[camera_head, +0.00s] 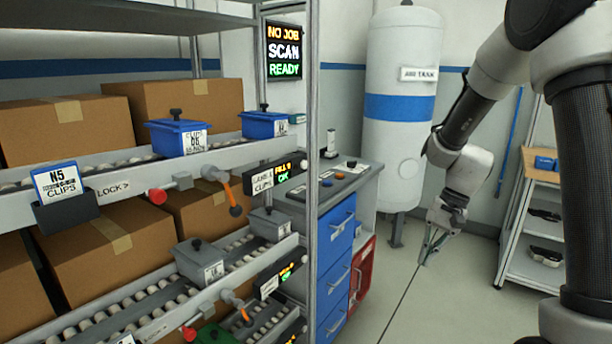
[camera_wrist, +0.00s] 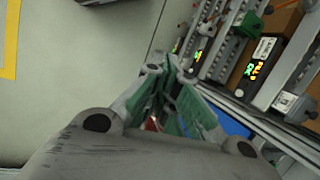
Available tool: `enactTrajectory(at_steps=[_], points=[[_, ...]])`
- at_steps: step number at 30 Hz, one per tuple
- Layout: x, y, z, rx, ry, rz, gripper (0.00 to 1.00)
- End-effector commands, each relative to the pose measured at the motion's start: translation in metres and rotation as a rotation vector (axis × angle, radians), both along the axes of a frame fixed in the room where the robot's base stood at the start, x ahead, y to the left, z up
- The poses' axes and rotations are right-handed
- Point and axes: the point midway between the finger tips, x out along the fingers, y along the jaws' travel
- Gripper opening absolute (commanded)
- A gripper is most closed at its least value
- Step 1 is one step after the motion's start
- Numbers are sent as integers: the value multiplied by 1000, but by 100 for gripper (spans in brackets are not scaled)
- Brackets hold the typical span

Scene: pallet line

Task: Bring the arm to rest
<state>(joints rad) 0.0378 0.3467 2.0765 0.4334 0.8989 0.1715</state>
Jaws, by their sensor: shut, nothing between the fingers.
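My arm hangs in from the upper right in the head view, bent at the elbow and pointing down. My gripper (camera_head: 426,260) is at its lower end, over the open floor in front of the white air tank. In the wrist view the green-padded fingers of my gripper (camera_wrist: 167,75) meet at their tips. They are shut with nothing between them. No object touches the gripper in either view.
A flow rack (camera_head: 150,182) with blue and grey bins stands at left. A blue drawer cabinet (camera_head: 337,240) and the air tank (camera_head: 398,150) are left of and behind the gripper. A shelf cart (camera_head: 510,235) stands right. Floor (camera_head: 440,305) is clear.

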Motion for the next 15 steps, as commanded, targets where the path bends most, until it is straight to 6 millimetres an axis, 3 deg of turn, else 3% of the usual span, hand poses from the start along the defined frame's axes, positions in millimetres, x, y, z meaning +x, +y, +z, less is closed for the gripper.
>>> enactTrajectory(at_steps=[1, 6, 15], points=[[-20, -8, 23, -29, -34, 72, 0], [-87, -36, 79, -138, -130, 299, 0], [-182, -69, 140, -330, -329, 467, 0]])
